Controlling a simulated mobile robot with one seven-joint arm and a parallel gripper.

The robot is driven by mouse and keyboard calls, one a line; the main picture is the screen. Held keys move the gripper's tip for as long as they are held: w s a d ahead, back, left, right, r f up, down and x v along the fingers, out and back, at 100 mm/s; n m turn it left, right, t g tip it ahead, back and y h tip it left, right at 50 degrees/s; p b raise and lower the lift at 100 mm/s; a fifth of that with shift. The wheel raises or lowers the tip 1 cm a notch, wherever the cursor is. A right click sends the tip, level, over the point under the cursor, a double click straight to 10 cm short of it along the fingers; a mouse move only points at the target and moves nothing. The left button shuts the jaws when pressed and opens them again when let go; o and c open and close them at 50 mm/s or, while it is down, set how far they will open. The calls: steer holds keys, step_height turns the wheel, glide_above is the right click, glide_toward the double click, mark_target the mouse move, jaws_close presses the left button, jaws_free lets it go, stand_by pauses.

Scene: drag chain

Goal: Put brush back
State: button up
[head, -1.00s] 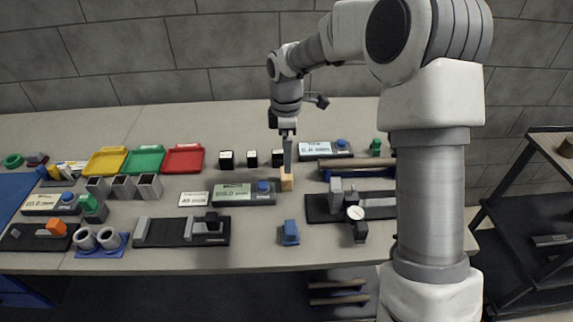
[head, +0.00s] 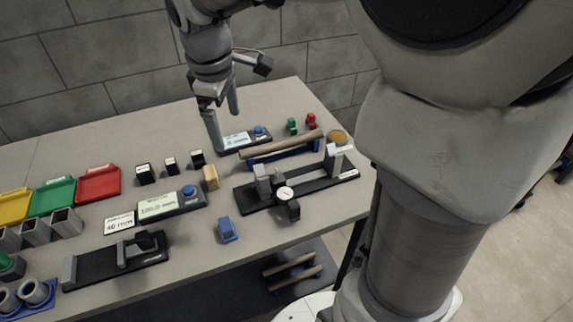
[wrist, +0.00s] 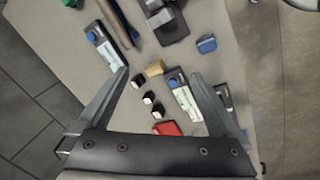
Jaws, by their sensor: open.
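A small tan block (head: 210,177), which looks like the brush, stands upright on the table just right of a grey display unit with a blue knob (head: 172,203). I cannot make out bristles. In the wrist view the tan block (wrist: 154,68) lies between the lines of my two fingers, touching neither. My gripper (head: 227,128) is open and empty, raised above the table's back part, behind the block and in front of another display unit (head: 245,138). Its spread fingers also show in the wrist view (wrist: 160,78).
Several small black blocks (head: 171,165) stand left of the tan block. Right of it are a rod on a blue cradle (head: 285,147) and a dial gauge fixture (head: 285,193). A blue block (head: 227,229) stands in front. Red, green and yellow trays lie left; the red one is nearest (head: 98,184).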

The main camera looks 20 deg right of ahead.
steer(key=s+d+r+m+t, duration=0.1)
steer(key=s+d+m, duration=0.1)
steer(key=s+m, duration=0.3)
steer(key=s+d+m+t, duration=0.2)
steer(key=s+m, duration=0.4)
steer(key=s, duration=0.7)
steer(key=shift+d+r+y, duration=0.4)
steer(key=shift+d, duration=0.3)
